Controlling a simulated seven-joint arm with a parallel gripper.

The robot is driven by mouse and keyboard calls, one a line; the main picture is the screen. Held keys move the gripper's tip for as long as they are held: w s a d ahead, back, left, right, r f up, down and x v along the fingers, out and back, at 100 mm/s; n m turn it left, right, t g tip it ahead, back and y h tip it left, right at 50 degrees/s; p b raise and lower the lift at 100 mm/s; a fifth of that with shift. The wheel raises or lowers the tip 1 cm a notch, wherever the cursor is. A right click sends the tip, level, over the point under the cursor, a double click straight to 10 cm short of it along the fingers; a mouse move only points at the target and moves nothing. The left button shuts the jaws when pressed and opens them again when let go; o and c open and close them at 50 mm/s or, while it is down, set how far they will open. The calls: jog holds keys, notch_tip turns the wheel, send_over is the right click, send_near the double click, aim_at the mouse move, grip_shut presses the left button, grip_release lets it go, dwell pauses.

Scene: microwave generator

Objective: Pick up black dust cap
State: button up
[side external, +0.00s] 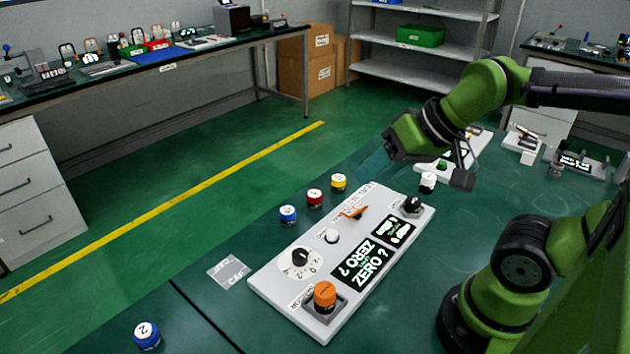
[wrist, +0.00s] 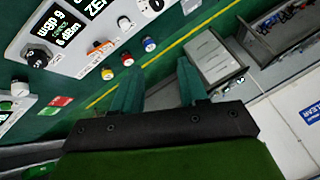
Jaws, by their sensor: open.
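A black cap (side external: 412,205), which looks like the black dust cap, sits at the far right corner of the white control panel (side external: 262,285). It also shows at the upper left of the wrist view (wrist: 38,55). My gripper (side external: 378,165) is above the table, beyond the panel's far end and up and left of the cap in the side view. In the wrist view its two teal fingers (wrist: 160,80) are spread apart with nothing held between them. The cap lies well to the left of the fingers there.
A white-and-black cylinder (side external: 427,182) stands near the black cap. Blue (side external: 288,215), red (side external: 315,198) and yellow (side external: 339,182) caps line the panel's left side. The panel carries an orange lever (side external: 353,212), black knob (side external: 300,257) and orange button (side external: 325,294).

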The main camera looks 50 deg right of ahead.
dwell(0.3)
jog(key=o, duration=0.6)
jog(key=shift+c, duration=0.2)
jog(key=g+h, duration=0.2)
jog(key=g, duration=0.5)
send_near(414, 200)
jog(key=shift+m, duration=0.3)
notch_tip(414, 200, down, 9)
jog(key=shift+a+r, duration=0.1)
